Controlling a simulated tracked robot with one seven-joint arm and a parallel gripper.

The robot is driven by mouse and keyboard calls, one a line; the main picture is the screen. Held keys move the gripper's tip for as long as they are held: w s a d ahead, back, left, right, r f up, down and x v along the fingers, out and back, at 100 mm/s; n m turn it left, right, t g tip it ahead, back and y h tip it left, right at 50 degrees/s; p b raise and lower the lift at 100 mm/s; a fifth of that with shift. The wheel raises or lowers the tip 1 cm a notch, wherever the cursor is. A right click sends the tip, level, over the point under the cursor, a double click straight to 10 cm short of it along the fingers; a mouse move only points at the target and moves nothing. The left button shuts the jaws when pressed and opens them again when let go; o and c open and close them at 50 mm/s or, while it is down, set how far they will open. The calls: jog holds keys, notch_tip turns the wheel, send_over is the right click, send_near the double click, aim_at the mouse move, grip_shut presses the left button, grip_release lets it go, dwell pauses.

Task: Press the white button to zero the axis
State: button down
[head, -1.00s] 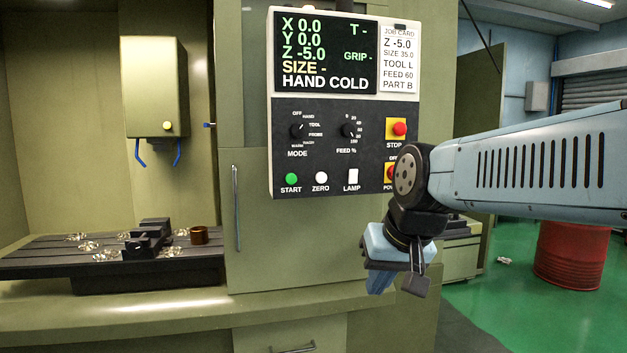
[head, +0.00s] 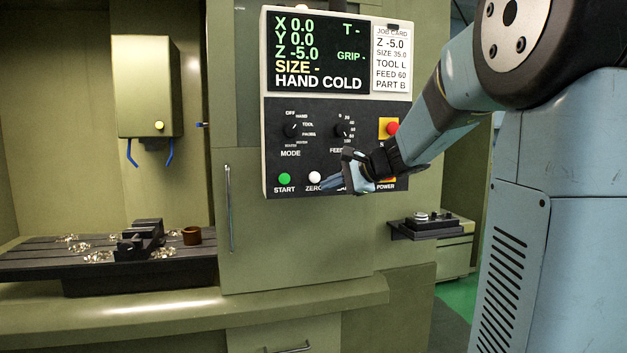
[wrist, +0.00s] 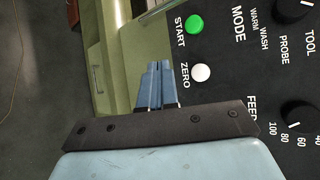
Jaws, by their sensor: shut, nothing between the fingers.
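The white ZERO button (head: 315,177) is on the lower row of the dark control panel, just right of the green START button (head: 285,179). My gripper (head: 326,185) is shut and empty, its blue fingertips in front of the panel just right of and slightly below the white button. It covers the LAMP switch and part of the ZERO label. In the wrist view the white button (wrist: 201,73) shows clear, to the right of my shut fingertips (wrist: 156,66). Whether the tips touch the panel cannot be told.
The MODE knob (head: 291,130) and FEED knob (head: 341,130) sit above the buttons. The screen (head: 319,53) reads X 0.0, Y 0.0, Z -5.0, HAND COLD. A small dark shelf (head: 432,230) juts out lower right.

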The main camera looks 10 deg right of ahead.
dwell(0.3)
send_near(311, 180)
jog(key=shift+w+a+f, duration=1.25)
jog(key=shift+a+f, duration=0.25)
jog(key=shift+a, duration=0.4)
jog(key=shift+w, duration=0.1)
dwell(0.8)
jog(key=shift+w+r, duration=0.1)
jog(key=shift+w, duration=0.25)
jog(key=shift+w+r, duration=0.1)
jog(key=shift+w, duration=0.5)
dwell(1.5)
jog(key=shift+s, duration=0.95)
jog(key=shift+s, duration=0.1)
